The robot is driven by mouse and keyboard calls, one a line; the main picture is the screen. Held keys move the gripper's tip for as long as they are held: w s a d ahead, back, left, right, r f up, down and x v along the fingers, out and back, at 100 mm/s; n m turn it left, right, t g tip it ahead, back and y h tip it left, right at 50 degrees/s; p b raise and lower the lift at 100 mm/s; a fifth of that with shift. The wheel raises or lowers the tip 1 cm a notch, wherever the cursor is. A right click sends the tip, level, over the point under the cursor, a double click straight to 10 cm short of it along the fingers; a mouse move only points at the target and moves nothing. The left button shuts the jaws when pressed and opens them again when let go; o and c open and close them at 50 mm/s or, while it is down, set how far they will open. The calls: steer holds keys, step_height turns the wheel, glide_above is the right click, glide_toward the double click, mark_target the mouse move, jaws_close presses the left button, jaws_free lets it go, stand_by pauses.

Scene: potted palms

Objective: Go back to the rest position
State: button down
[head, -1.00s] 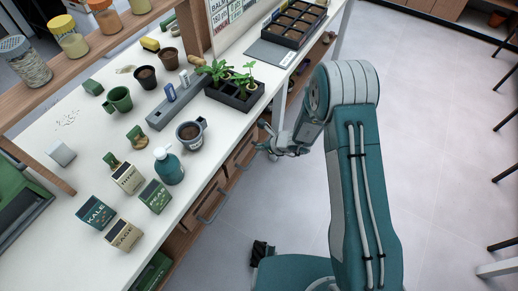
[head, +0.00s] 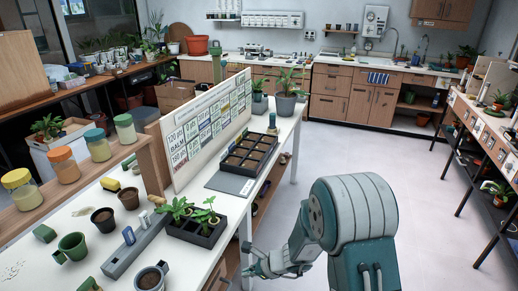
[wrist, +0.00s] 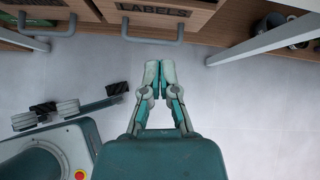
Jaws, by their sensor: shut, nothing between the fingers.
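My gripper (wrist: 159,80) is in the middle of the wrist view, with its fingertips together and nothing between them. It hangs over the grey floor, in front of drawers with bar handles, one marked LABELS (wrist: 165,8). In the head view my gripper (head: 258,266) is small and low, beside the front edge of the white bench (head: 218,248), apart from it. My arm is folded at the elbow on the right of the bench.
On the bench stand a black tray with seedlings (head: 196,229), a soil-filled cell tray (head: 246,155), a label board (head: 205,125) and several pots. A shelving rack (head: 490,130) stands at the right. The floor (head: 400,185) between is clear.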

steer(key=s+d+r+n+h, duration=0.1)
steer(key=s+d+r+n, duration=0.1)
steer(key=s+r+n, duration=0.3)
steer(key=s+d+r+n, duration=0.1)
steer(key=d+r+n, duration=0.1)
steer(key=r, duration=0.6)
steer(key=s+d+r+n+h, duration=0.1)
steer(key=s+r+n, duration=0.1)
steer(key=r+n, duration=0.3)
steer(key=s+d+r+n+t+h, duration=0.2)
steer(key=s+d+r+n+h, duration=0.4)
steer(key=s+d+r, duration=0.5)
steer(key=s+d+n, duration=0.2)
steer(key=s+d, duration=0.1)
steer(key=s, duration=0.1)
steer(key=shift+d+t+h, duration=0.15)
steer(key=shift+t+h, duration=0.15)
steer(key=shift+t, duration=0.1)
